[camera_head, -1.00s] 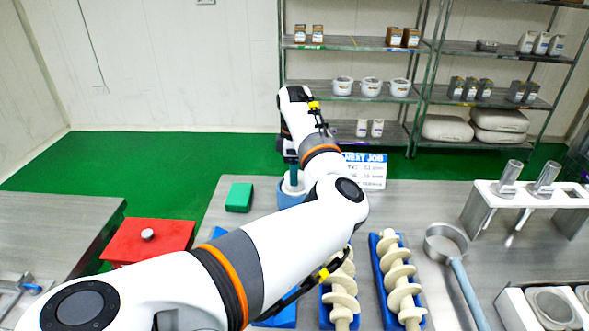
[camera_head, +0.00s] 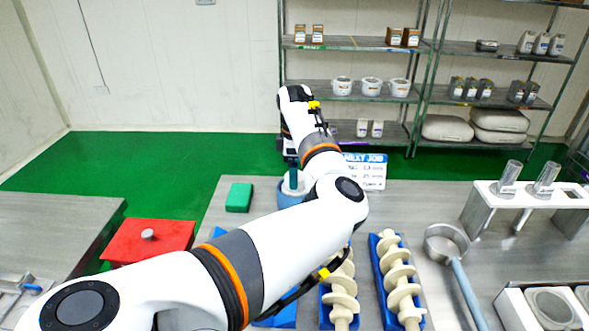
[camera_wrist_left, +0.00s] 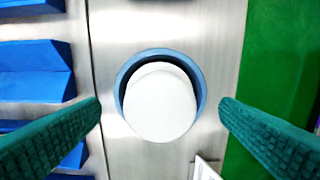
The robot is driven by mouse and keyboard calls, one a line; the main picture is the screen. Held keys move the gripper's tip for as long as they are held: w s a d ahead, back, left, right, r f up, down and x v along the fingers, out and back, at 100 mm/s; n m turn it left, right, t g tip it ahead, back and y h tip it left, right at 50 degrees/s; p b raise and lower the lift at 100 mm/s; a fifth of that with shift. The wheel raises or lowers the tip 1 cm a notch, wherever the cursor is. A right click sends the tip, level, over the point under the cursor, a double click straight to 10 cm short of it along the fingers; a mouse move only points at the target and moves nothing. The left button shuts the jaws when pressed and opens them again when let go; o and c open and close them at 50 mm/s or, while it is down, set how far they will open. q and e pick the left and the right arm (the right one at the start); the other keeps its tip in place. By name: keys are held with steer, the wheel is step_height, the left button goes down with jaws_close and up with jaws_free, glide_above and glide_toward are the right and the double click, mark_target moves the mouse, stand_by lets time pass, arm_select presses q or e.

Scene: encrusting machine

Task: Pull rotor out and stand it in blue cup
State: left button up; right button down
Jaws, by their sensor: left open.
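The blue cup (camera_head: 288,200) stands on the metal table at its far left part, partly behind my left arm. In the left wrist view its blue rim (camera_wrist_left: 203,88) surrounds the round white end of the rotor (camera_wrist_left: 160,102), which stands in the cup. My left gripper (camera_wrist_left: 160,106) is open, its green fingers on opposite sides of the cup and apart from the rotor. In the head view the left gripper (camera_head: 293,176) is directly above the cup, mostly hidden by the wrist. My right gripper is not in view.
Two cream screw augers (camera_head: 341,290) (camera_head: 398,280) lie in blue holders, with a round strainer (camera_head: 446,243) to their right. A green block (camera_head: 239,197) lies left of the cup. A NEXT JOB card (camera_head: 365,171) stands behind. A white rack (camera_head: 525,194) stands right.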

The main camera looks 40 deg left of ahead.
arm_select(q)
steer(key=shift+r+p, duration=1.9)
steer(key=shift+r, duration=1.7)
